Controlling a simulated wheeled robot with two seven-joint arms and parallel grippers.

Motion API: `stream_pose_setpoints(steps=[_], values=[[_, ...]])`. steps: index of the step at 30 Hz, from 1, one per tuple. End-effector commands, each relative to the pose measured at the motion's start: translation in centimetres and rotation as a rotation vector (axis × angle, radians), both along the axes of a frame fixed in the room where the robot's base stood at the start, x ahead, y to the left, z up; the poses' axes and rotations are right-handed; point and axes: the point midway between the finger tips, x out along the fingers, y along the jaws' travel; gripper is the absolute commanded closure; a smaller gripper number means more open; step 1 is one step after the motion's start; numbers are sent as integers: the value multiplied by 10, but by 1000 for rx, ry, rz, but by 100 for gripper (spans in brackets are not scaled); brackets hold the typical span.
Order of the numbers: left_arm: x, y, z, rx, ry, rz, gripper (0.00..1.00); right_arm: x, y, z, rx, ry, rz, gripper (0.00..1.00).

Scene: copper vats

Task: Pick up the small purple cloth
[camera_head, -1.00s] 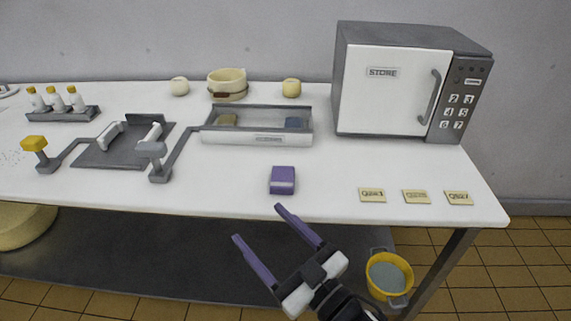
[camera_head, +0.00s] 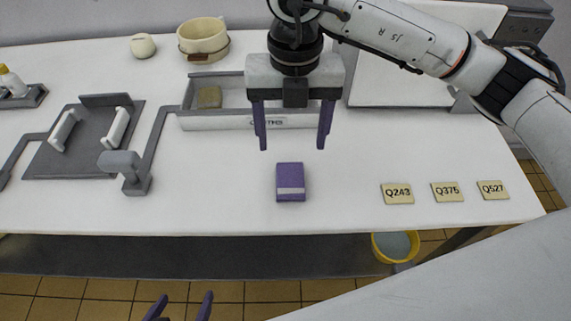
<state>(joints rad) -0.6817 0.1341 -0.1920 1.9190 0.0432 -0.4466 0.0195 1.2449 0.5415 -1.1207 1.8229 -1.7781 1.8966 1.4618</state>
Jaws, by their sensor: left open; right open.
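The small purple cloth (camera_head: 290,175), a folded block with a pale band near its front edge, lies flat on the white table near the front. My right gripper (camera_head: 292,147) is open and empty, pointing down above and just behind the cloth in the picture, with its purple fingers spread and apart from it. My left gripper (camera_head: 186,297) shows only its purple fingertips at the bottom edge. It is open, in front of and below the table edge.
A shallow grey-white tray (camera_head: 205,123) stands behind the cloth, holding a tan sponge (camera_head: 209,97). Tags (camera_head: 398,193) lie to the right. A grey rack (camera_head: 85,140) with a bracket (camera_head: 122,162) is left. The yellow bucket (camera_head: 396,246) is below. Table around the cloth is clear.

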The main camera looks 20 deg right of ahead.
Motion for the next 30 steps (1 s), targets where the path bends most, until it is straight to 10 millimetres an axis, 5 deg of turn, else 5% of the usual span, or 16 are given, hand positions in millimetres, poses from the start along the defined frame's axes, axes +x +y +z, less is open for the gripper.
stream_pose_setpoints(steps=[21,30], values=[[-4,0,7,-3,4,2,22,-2,3,-91,-6,0,-4,31],[-5,1,7,-2,6,2,22,-2,3,-100,-5,-4,-2,31]])
